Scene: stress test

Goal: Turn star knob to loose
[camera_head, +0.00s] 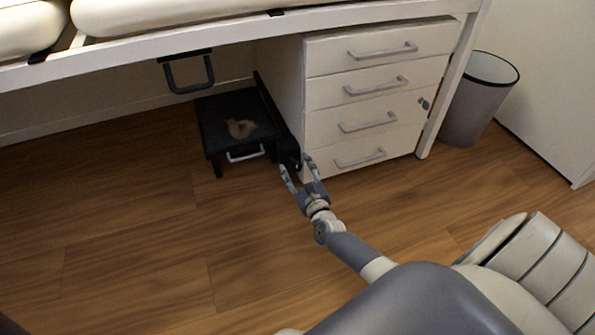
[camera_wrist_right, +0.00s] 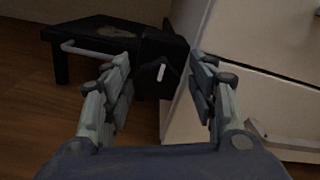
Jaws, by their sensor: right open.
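The star knob (camera_wrist_right: 163,72) is black with a short white mark, on the front end of a black housing beside the cabinet. The mark stands nearly upright, tilted slightly right at the top. In the head view the knob (camera_head: 296,165) is small, dark and partly hidden by my fingers. My right gripper (camera_head: 297,168) is open, its fingers pointing at the knob. In the right wrist view the gripper (camera_wrist_right: 160,64) has one finger to each side of the knob, with a gap on both sides. I cannot tell how deep the fingers reach. My left gripper is not in view.
A low black step (camera_head: 212,131) with a light handle stands left of the housing. The white drawer cabinet (camera_head: 325,84) is close on the right of the knob. A grey bin (camera_head: 468,112) stands farther right. The wooden floor in front is clear.

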